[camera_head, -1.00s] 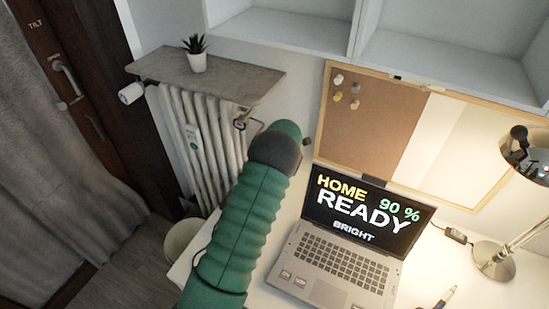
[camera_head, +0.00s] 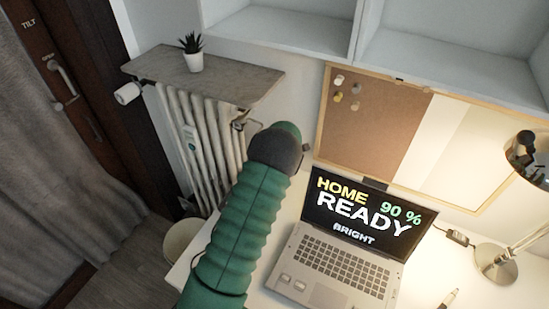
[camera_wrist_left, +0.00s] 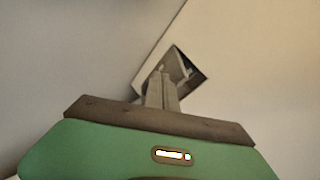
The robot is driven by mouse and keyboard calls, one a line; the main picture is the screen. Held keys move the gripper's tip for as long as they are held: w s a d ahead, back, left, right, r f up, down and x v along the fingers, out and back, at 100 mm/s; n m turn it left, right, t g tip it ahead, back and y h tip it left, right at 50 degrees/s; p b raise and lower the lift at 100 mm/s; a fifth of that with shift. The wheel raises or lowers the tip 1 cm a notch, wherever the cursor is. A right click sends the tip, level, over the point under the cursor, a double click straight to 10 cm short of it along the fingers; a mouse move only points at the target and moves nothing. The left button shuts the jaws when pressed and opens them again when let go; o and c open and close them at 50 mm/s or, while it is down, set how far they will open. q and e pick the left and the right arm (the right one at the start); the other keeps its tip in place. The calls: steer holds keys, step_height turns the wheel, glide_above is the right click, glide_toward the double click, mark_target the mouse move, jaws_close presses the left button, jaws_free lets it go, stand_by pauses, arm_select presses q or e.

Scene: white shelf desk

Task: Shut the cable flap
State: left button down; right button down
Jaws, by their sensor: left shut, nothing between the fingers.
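In the left wrist view a small square opening (camera_wrist_left: 196,82) with dark inner edges shows in a pale surface, and a grey flap-like piece (camera_wrist_left: 174,66) shows in it. I cannot tell the flap's exact angle. My left gripper (camera_wrist_left: 161,92) is shut and empty, its narrow fingers reaching to the near edge of the opening and overlapping it in the picture. Whether they touch the flap is unclear. In the head view my green left arm hides its own fingers and the flap. My right gripper is in neither view.
An open laptop (camera_head: 335,265) stands on the white desk (camera_head: 262,299), right of my left arm. A desk lamp (camera_head: 497,265) is farther right, and a pen (camera_head: 449,299) lies near it. A radiator (camera_head: 205,145) under a shelf with a plant (camera_head: 193,56) is at left.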

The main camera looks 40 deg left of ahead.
arm_select(q)
steer(key=r, duration=0.1)
steer(key=r+p, duration=0.1)
steer(key=r, duration=0.1)
steer(key=r+p, duration=0.1)
steer(key=shift+s+d+r, duration=0.15)
steer(key=shift+s+r, duration=0.15)
steer(key=shift+r, duration=0.1)
steer(key=shift+a+r+p, duration=0.2)
steer(key=shift+r+p, duration=0.65)
steer(key=shift+r, duration=0.25)
steer(key=v, duration=1.6)
steer(key=shift+s+d+r, duration=0.15)
steer(key=shift+d+r, duration=0.05)
steer(key=shift+r, duration=0.1)
